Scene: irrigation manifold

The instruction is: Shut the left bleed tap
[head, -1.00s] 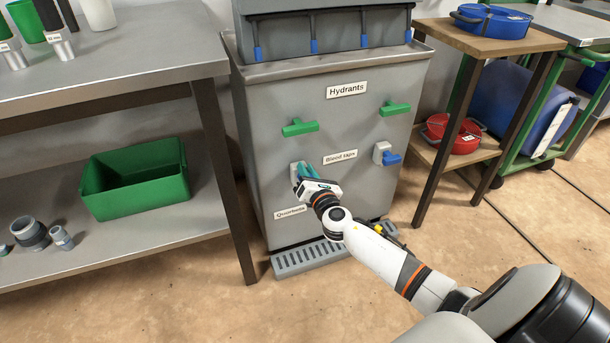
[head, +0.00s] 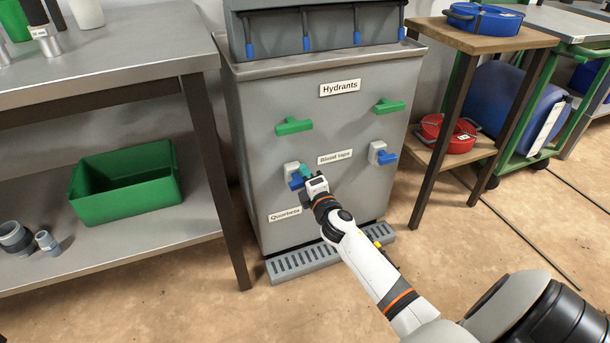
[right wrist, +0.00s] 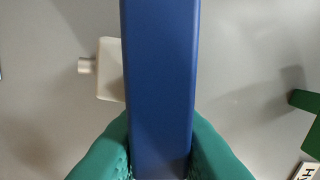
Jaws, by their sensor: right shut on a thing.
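The left bleed tap (head: 291,167) is on the cabinet front, below the left end of the "Bleed taps" label (head: 335,157). It has a pale body and a blue handle (head: 296,182). My right gripper (head: 305,173) is at this tap, its teal fingers closed on the handle and hiding part of it. In the right wrist view the blue handle (right wrist: 160,70) stands upright between the two fingers (right wrist: 160,140), both against its sides. The pale tap body (right wrist: 110,68) shows behind it. My left gripper is not in view.
The right bleed tap (head: 386,156), also with a blue handle, sits to the right. Green hydrant handles (head: 293,126) (head: 389,106) are above. A grey drip grate (head: 302,259) lies at the cabinet's foot. A bench (head: 120,75) stands left, a wooden stand (head: 488,38) right.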

